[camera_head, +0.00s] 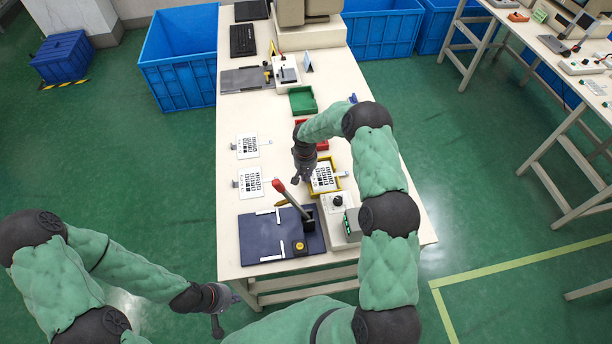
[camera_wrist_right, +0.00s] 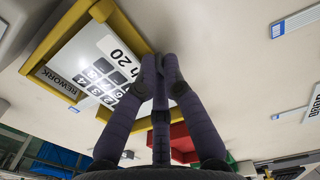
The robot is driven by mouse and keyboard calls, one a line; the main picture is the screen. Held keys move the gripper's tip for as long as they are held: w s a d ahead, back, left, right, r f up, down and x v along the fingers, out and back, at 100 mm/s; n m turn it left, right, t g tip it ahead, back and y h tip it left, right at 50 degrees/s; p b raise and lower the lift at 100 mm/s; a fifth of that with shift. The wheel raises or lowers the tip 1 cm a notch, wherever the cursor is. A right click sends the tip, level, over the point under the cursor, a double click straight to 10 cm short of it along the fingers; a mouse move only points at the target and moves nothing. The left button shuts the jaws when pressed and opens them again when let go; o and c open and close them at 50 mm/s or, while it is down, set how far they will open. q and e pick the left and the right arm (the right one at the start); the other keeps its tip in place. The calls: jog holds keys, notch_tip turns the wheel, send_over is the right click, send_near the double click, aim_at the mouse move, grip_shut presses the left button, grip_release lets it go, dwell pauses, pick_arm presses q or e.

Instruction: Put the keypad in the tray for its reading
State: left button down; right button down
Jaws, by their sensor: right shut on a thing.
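A white keypad film with black keys (camera_head: 323,178) lies in or just over the yellow tray (camera_head: 336,162). In the right wrist view, the keypad (camera_wrist_right: 100,75) is within the yellow tray (camera_wrist_right: 48,87), which is marked REWORK. My right gripper (camera_head: 299,178) is at the keypad's left edge. Its fingers (camera_wrist_right: 162,60) are closed together on that edge; the exact grip is partly hidden. The red tray (camera_head: 322,146) is behind, partly covered by my right arm, and the green tray (camera_head: 302,100) is farther back. My left gripper (camera_head: 227,314) is open and empty, off the table's front left.
Two more keypad films (camera_head: 248,146) (camera_head: 250,182) lie at the table's left. A dark blue fixture (camera_head: 262,238) with a red-handled lever (camera_head: 292,199) stands in front. Beside it is a meter with a green display (camera_head: 350,222), unreadable here. Blue bins (camera_head: 180,62) flank the table.

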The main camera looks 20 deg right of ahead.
jog(key=shift+f+b, duration=0.35)
jog(key=shift+b, duration=0.05)
dwell(0.4)
jog(key=c, duration=1.3)
grip_release()
notch_tip(320, 180, up, 12)
jog(key=shift+a+r, duration=0.1)
